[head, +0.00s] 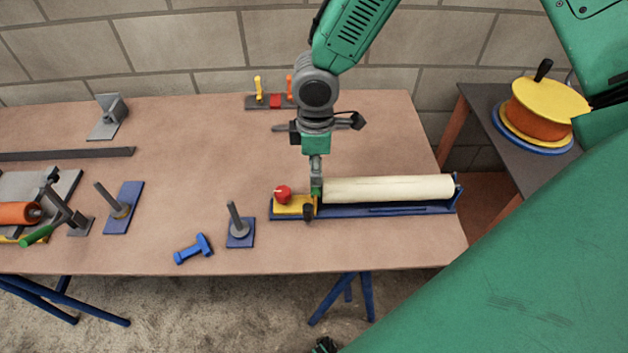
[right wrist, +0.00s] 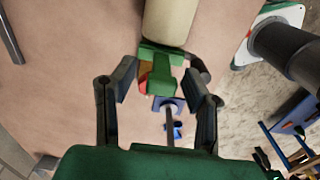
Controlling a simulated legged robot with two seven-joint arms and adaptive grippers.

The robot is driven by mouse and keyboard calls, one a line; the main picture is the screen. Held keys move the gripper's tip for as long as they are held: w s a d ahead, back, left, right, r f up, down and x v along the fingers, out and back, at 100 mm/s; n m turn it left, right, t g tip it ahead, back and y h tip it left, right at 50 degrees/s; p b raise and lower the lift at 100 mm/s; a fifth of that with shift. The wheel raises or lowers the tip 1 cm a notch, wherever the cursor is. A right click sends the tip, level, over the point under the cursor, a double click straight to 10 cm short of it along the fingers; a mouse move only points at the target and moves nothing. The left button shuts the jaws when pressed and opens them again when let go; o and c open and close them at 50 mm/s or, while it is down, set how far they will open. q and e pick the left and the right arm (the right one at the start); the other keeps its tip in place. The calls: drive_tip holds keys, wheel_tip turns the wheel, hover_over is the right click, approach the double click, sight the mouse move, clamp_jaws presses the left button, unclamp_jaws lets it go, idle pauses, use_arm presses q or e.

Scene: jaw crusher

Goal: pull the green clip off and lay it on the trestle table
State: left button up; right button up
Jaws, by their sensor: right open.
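The green clip (right wrist: 160,72) sits at the end of a cream roller (head: 388,189), partly hidden by my gripper in the head view. My right gripper (head: 314,190) comes down over that end of the roller. In the right wrist view its two dark fingers (right wrist: 161,92) are apart, one on each side of the clip, with visible gaps. The clip is not gripped. The trestle table (head: 225,150) has a brown top and blue legs. My left gripper is not seen.
The roller lies on a blue base (head: 410,210) with a red knob (head: 283,193) and yellow block beside it. A blue stand with a grey peg (head: 238,222) and a blue hammer-shaped piece (head: 194,249) are to the left. The table's middle is clear.

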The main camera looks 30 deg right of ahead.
clamp_jaws()
drive_tip(key=shift+r, duration=0.15)
drive_tip(key=shift+w+r+p, duration=0.25)
drive_tip(key=shift+r+p, duration=0.2)
drive_tip(key=shift+p, duration=0.15)
drive_tip(key=shift+s+r+p, duration=0.35)
drive_tip(key=shift+r+p, duration=0.15)
drive_tip(key=shift+r, duration=0.15)
drive_tip(key=shift+w+r+p, duration=0.2)
drive_tip(key=shift+r+p, duration=0.15)
drive_tip(key=shift+p, duration=0.15)
drive_tip(key=shift+s+r+p, duration=0.1)
drive_tip(key=shift+r+p, duration=1.4)
drive_tip(key=shift+f, duration=0.1)
